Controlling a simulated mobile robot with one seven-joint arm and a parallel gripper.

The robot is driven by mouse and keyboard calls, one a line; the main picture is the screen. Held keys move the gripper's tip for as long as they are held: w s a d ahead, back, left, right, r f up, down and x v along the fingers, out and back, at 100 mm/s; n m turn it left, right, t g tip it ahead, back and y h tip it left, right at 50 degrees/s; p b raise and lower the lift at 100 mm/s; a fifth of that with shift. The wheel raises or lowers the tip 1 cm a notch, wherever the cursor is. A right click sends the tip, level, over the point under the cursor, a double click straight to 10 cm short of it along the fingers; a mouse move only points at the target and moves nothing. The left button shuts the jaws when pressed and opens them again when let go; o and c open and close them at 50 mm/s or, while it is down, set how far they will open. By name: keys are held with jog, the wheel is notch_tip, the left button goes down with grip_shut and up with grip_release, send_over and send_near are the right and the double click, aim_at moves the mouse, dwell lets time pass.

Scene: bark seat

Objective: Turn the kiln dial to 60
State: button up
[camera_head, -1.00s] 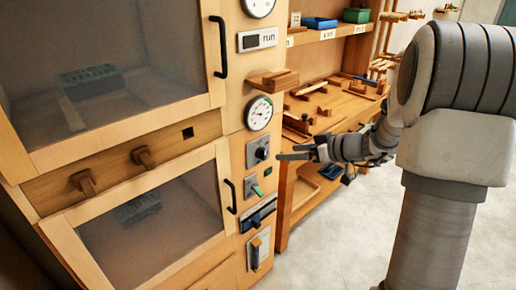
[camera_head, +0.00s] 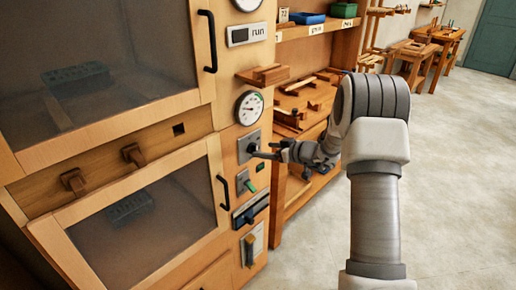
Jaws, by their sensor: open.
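The kiln dial is a dark knob on a grey square plate (camera_head: 245,148), on the wooden panel right of the kiln doors. My gripper (camera_head: 262,150) is open, with its fingertips at the knob and pointing left toward the panel. The fingers cover most of the knob, so its setting is hidden. I cannot tell whether the fingers are around the knob or only in front of it. A round white gauge (camera_head: 249,108) with a green band sits just above the dial.
Below the dial are a green-tipped lever (camera_head: 247,182), a slider (camera_head: 251,210) and a switch with a yellowish handle (camera_head: 250,250). A small ledge with a wooden block (camera_head: 266,73) juts out above the gauge. Shelves with tools (camera_head: 305,100) stand behind my arm. The floor (camera_head: 455,180) at right is clear.

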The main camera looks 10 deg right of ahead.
aim_at(257, 149)
jog(key=shift+x, duration=2.35)
grip_shut()
